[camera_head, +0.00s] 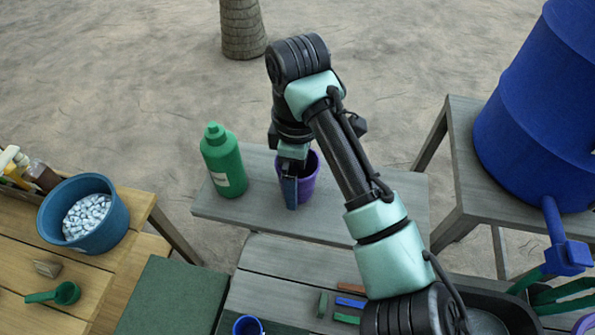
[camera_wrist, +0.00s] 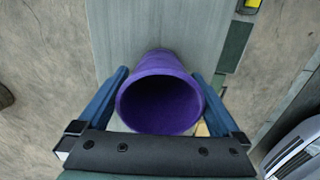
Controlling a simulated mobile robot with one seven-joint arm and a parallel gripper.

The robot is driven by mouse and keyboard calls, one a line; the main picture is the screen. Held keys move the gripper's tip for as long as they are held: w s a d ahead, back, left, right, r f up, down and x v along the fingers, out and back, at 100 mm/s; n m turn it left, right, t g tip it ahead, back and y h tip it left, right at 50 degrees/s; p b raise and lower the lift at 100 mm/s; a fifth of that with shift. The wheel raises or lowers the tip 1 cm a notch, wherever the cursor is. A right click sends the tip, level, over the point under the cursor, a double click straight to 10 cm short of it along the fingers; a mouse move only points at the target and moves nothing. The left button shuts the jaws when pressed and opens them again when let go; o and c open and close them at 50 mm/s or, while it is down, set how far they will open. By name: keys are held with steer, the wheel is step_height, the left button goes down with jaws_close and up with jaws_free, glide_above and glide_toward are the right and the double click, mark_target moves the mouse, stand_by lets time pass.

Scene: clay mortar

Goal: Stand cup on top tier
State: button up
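A purple cup (camera_head: 311,176) is upright at the middle of the raised grey plank tier (camera_head: 225,208), its base at or very near the planks. My gripper (camera_head: 290,192) points down at the cup and partly hides it. In the wrist view the cup (camera_wrist: 160,103) shows its empty mouth toward me, between the two blue fingers of my gripper (camera_wrist: 160,75). The fingers are spread about the cup's width, very close to its sides. Whether they press on it I cannot tell.
A green bottle (camera_head: 223,160) stands left of the cup on the same tier. A lower plank level (camera_head: 262,262) holds small coloured bars and a blue cup (camera_head: 247,326). A blue bucket (camera_head: 54,219) of pebbles is at left; a blue barrel (camera_head: 540,110) stands at right.

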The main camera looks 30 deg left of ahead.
step_height(320, 180, up, 12)
steer(key=shift+r, duration=0.2)
stand_by(0.4)
steer(key=shift+w+a, duration=0.1)
steer(key=w+a+r+m+t+y, duration=0.35)
steer(key=a+r+t+y, duration=0.45)
steer(key=a+r, duration=0.4)
steer(key=w+d+r+m+t+y, duration=0.1)
steer(key=d+r+m+t+y, duration=0.1)
steer(key=r, duration=0.4)
steer(key=w+d+r+m+t+y, duration=0.1)
steer(key=d+r+t+y, duration=0.15)
steer(key=r, duration=0.35)
steer(key=s+d+r+m+t+h, duration=0.3)
steer(key=d+r+m+t+h, duration=0.1)
steer(key=d, duration=0.4)
steer(key=s+d+r+m+t+h, duration=0.3)
steer(key=d+r+m+t+h, duration=0.1)
steer(key=d, duration=0.4)
steer(key=s+d+r+m+t+h, duration=0.4)
steer(key=d+m+t, duration=0.3)
steer(key=d, duration=0.2)
steer(key=shift+r+h, duration=0.35)
steer(key=shift+r, duration=0.3)
